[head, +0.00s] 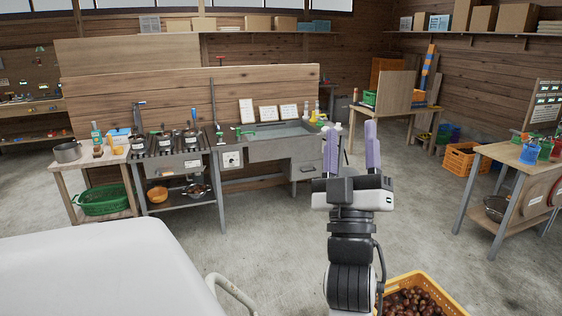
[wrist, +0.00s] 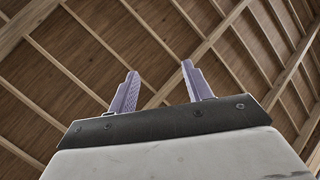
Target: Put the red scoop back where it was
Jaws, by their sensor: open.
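My gripper (head: 352,128) is raised in front of me, with its two pale purple fingers pointing up. The fingers stand wide apart with nothing between them. In the wrist view the open fingers (wrist: 159,69) have only the wooden roof behind them. I cannot pick out the red scoop with certainty in either view. Small red items show on the far-left pegboard (head: 40,62) and at the right-hand table (head: 492,150), but they are too small to identify.
A crate of chestnuts (head: 456,303) stands on the floor at the lower right. A white surface (head: 100,265) fills the lower left. A steel sink bench (head: 268,150) and burner stand (head: 178,165) line the wooden partition. An orange crate (head: 462,160) lies near the back right. Mid-floor is clear.

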